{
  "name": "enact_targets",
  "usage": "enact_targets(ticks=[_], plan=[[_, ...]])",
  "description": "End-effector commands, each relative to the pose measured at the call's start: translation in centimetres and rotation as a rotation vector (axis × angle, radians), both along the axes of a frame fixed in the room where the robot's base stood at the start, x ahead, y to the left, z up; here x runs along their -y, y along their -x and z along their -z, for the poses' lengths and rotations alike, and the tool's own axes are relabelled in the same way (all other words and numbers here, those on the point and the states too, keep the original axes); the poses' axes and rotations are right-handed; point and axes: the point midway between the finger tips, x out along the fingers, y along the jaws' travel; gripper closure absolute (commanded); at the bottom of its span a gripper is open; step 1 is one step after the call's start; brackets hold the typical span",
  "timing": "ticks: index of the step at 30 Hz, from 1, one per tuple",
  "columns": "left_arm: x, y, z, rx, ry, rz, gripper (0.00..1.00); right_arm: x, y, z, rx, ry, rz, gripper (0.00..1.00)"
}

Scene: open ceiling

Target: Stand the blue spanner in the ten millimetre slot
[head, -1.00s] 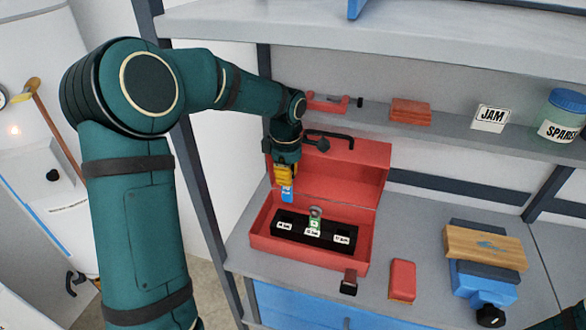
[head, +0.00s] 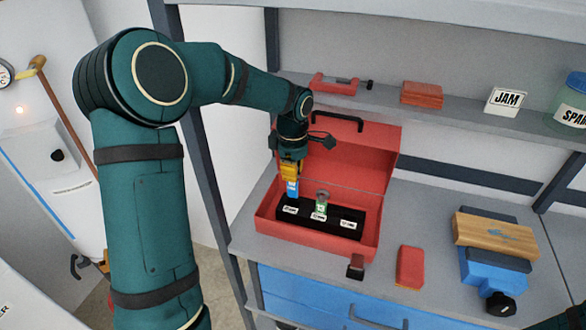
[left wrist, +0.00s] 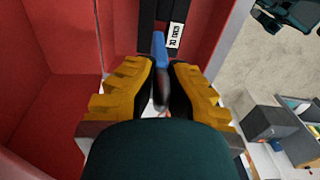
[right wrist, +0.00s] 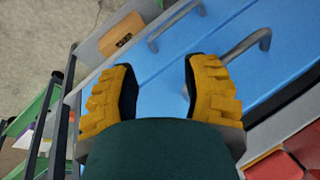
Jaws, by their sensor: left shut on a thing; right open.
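My left gripper (head: 290,176) is shut on the blue spanner (head: 292,190) and holds it upright inside the open red toolbox (head: 315,243). The left wrist view also shows the blue spanner (left wrist: 158,42) between the yellow fingers (left wrist: 160,75). A black rack (head: 334,224) with three white labels lies in the toolbox; the label print is too small to read surely. The spanner's lower end is at the rack's left slot, behind the left label; I cannot tell whether it is inside. A green spanner (head: 322,201) stands in the middle slot. My right gripper (right wrist: 160,95) is open and empty.
The toolbox lid (head: 350,160) stands open behind the rack. A red block (head: 410,267) and a blue tool with a wooden block (head: 495,240) are on the bench to the right. The right wrist view shows blue drawer fronts with a grey handle (right wrist: 240,50).

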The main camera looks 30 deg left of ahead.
Motion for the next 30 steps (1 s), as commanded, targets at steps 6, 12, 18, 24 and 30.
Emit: enact_targets(ticks=[6,12,18,24,30], plan=[[0.00,0.01,1.39,0.000,-0.001,0.000,1.00,-0.06,0.30,0.95,-0.006,-0.002,-0.006,0.53],[0.02,0.00,1.43,0.000,0.000,0.001,1.00,-0.06,0.33,0.95,-0.007,-0.002,-0.006,0.53],[0.02,0.00,1.41,0.000,0.000,0.001,1.00,-0.06,0.31,0.93,-0.006,-0.002,-0.006,0.53],[0.03,-0.01,1.42,0.001,0.000,0.001,1.00,-0.05,0.29,0.98,-0.007,-0.002,-0.005,0.53],[0.16,-0.05,1.46,0.010,-0.002,0.001,1.00,-0.06,0.29,1.35,-0.007,-0.002,-0.005,0.53]])
